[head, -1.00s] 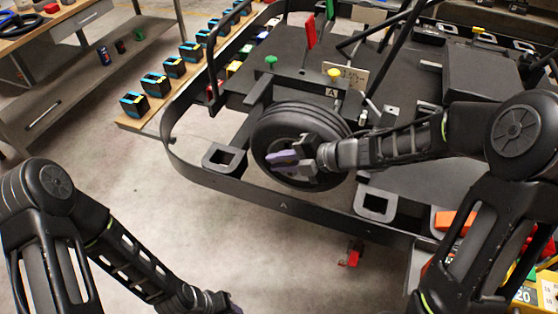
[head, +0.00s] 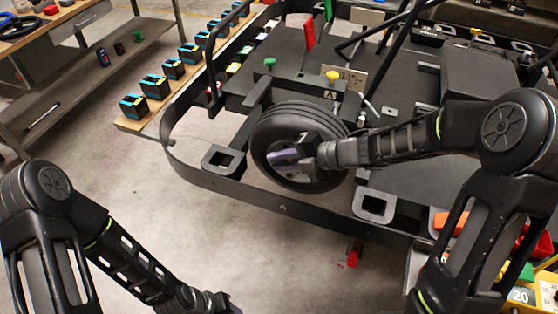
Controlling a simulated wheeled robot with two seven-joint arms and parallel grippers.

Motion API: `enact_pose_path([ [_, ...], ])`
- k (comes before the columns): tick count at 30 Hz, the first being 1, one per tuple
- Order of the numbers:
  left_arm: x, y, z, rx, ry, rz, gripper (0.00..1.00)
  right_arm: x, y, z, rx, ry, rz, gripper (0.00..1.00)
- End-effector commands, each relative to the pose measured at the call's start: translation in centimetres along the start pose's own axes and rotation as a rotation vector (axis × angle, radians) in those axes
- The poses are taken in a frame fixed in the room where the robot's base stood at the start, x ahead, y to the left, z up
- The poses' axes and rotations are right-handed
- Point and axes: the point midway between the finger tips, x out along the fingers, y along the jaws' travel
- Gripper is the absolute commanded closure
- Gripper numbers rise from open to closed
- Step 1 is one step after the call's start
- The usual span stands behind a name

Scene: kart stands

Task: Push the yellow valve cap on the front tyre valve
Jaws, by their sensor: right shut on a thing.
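The front tyre (head: 290,120) stands upright on the near side of the black kart, in the middle of the view. My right gripper (head: 280,159) is at the wheel's hub side and hides part of it. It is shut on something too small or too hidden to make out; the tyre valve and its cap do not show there. A yellow knob (head: 333,77) stands on the kart deck behind the tyre, next to a small tag plate. My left gripper (head: 228,309) is at the bottom edge, mostly cut off, so its jaws cannot be read.
The kart's black bumper bar (head: 270,203) runs in front of the tyre, below my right gripper. A workbench (head: 60,80) stands at the left, beside a row of black and blue boxes (head: 155,87). The floor at lower middle is clear.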

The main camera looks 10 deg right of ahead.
Motion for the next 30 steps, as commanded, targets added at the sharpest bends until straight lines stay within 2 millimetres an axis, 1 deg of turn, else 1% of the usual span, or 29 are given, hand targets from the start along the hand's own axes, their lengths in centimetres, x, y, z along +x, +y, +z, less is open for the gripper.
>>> enact_pose_path([
  [19, -0.4, 0.2, 0.0, 0.0, 0.0, 0.0, 0.64, 0.2, 0.0, 1.6, 0.0, 0.001, -0.001, 1.0],
  [20, -0.4, 0.2, 0.0, 0.0, 0.0, 0.0, 0.64, 0.2, 0.0, 1.6, 0.0, 0.0, -0.001, 0.84],
  [29, -0.4, 0.1, 0.0, 0.0, 0.0, 0.0, 0.64, 0.2, 0.0, 1.7, 0.002, -0.003, 0.0, 0.59],
  [30, -0.4, 0.1, 0.0, 0.0, 0.0, 0.0, 0.64, 0.2, 0.0, 1.7, 0.002, -0.003, 0.0, 0.59],
])
